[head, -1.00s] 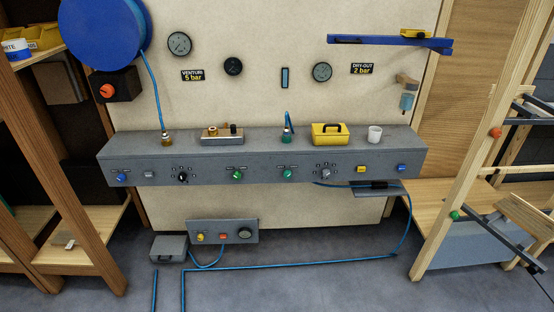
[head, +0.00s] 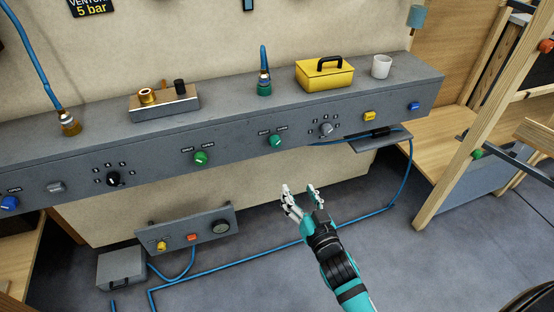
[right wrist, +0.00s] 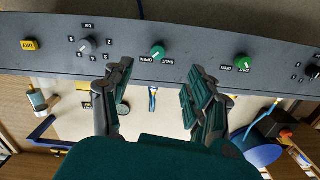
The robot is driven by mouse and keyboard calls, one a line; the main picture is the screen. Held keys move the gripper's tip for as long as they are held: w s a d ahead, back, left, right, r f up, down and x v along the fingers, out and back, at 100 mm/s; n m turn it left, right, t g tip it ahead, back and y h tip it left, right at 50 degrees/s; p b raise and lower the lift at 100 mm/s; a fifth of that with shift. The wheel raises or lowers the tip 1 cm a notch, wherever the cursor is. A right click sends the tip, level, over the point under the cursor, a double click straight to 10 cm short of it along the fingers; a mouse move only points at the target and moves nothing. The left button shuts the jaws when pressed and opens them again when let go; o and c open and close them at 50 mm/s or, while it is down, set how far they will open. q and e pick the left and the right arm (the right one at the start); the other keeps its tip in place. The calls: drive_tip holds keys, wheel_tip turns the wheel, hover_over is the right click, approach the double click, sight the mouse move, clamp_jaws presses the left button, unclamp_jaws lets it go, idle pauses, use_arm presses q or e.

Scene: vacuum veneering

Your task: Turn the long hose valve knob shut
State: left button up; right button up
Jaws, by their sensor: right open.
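Two green valve knobs sit on the front face of the grey console (head: 130,142): a left one (head: 201,158) and a right one (head: 275,140). Each has SHUT and OPEN labels; I cannot tell which serves the long hose or where each one points. My right gripper (head: 300,192) is open and empty, in front of and below the right green knob, apart from it. In the right wrist view, that knob (right wrist: 158,52) shows beyond and between the open fingers (right wrist: 155,75), and the left green knob (right wrist: 243,62) is further right. My left gripper is out of view.
A black selector knob (head: 113,179), a grey knob (head: 326,129) and a yellow button (head: 369,116) share the console face. A yellow box (head: 325,76) and white cup (head: 381,66) stand on top. A blue hose (head: 230,271) runs along the floor.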

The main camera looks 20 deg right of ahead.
drive_tip(key=r, duration=0.1)
drive_tip(key=b, duration=0.2)
approach(276, 144)
drive_tip(key=w, duration=0.8)
drive_tip(key=shift+w+a+f, duration=0.1)
drive_tip(key=shift+w+f, duration=0.05)
drive_tip(key=shift+f, duration=0.15)
drive_tip(key=shift+w, duration=0.45)
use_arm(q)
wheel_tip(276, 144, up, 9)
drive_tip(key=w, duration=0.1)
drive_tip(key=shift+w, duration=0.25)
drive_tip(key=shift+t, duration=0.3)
use_arm(e)
drive_tip(key=c, duration=1.1)
